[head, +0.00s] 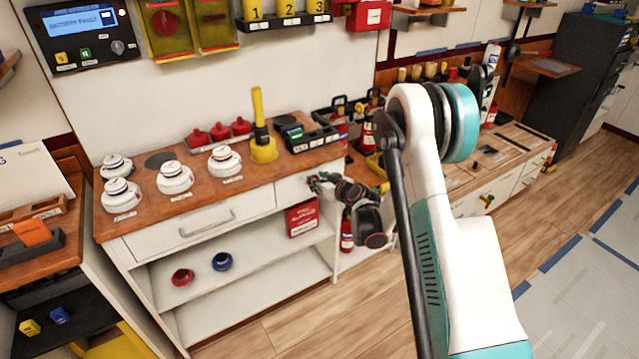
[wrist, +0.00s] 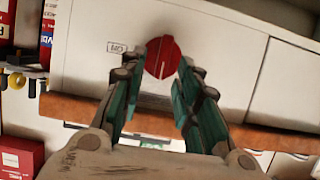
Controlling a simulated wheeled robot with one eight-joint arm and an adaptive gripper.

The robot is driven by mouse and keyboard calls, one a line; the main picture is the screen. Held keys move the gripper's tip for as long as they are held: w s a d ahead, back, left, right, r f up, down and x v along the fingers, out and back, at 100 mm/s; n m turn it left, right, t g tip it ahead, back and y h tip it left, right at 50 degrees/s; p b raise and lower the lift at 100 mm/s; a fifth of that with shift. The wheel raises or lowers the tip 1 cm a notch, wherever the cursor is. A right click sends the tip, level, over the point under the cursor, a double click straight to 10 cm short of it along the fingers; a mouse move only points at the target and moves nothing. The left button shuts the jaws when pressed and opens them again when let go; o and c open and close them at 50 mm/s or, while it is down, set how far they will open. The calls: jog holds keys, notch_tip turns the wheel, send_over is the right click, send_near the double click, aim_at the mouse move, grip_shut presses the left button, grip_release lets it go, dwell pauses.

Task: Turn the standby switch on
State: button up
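A round red knob (wrist: 162,57) sits on a white front panel in the wrist view, with a light line across it. A small label (wrist: 116,47) beside it is too blurred to read surely, so I cannot tell whether this is the standby switch. My gripper (wrist: 169,62) is open, its two green-lined fingers either side of the knob; whether they touch it is unclear. In the head view my gripper (head: 314,182) is at the right end of the cabinet front, hiding the knob.
The wooden-topped cabinet (head: 130,228) carries several white domed detectors (head: 174,178) and a yellow upright item (head: 260,130). A red box (head: 302,218) stands on the shelf below my gripper. A control panel with display (head: 85,36) hangs at upper left. The floor at right is clear.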

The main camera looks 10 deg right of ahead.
grip_shut()
jog(key=shift+d, duration=0.1)
jog(key=f+m+y, duration=0.1)
jog(key=m+y, duration=0.1)
jog(key=m, duration=0.2)
jog(key=d+m+y, duration=0.1)
jog(key=m+y, duration=0.2)
jog(key=m, duration=0.2)
jog(key=d+f+m+t+y, duration=0.1)
jog(key=m+y, duration=0.1)
jog(key=m, duration=0.2)
jog(key=shift+w+d+f, duration=0.25)
jog(key=shift+w+f, duration=0.1)
jog(key=shift+w, duration=0.05)
dwell(0.5)
jog(key=shift+m, duration=0.3)
